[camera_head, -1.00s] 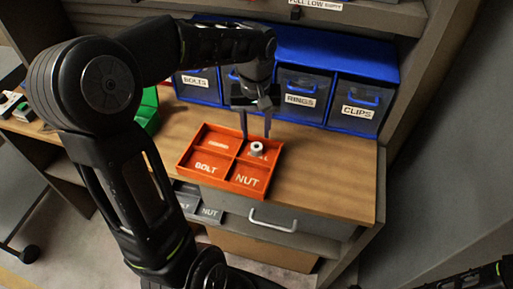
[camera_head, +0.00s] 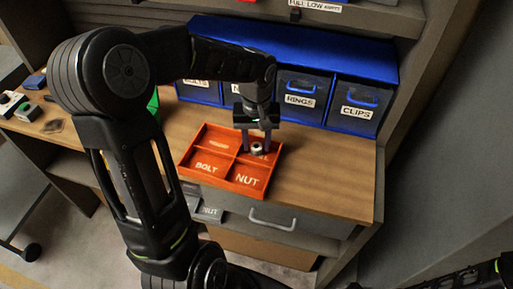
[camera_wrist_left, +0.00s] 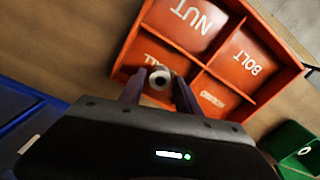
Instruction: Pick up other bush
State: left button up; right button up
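A small pale grey ring-shaped bush (camera_head: 257,148) lies in the far right compartment of the orange divided tray (camera_head: 213,180). In the left wrist view the bush (camera_wrist_left: 160,80) shows its round hole, between my two fingertips. My left gripper (camera_head: 257,146) points down over that compartment, its fingers low on either side of the bush. In the left wrist view the left gripper (camera_wrist_left: 159,88) is open, with gaps beside the bush. The compartment's label is partly hidden by the bush and fingers. My right gripper is out of view; only part of that arm shows at the bottom right.
Blue-framed bins labelled RINGS (camera_head: 301,98) and CLIPS (camera_head: 357,107) stand behind the tray. A green container (camera_wrist_left: 296,150) is beside the tray. A grey drawer (camera_head: 270,218) is under the worktop. The wooden top right of the tray (camera_head: 330,175) is clear.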

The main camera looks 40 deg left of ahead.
aim_at(257, 146)
pick_arm(q)
jog(key=shift+c, duration=0.5)
grip_shut()
jog(key=shift+r, duration=0.1)
notch_tip(257, 146, up, 10)
jog(key=b, duration=0.1)
dwell(0.7)
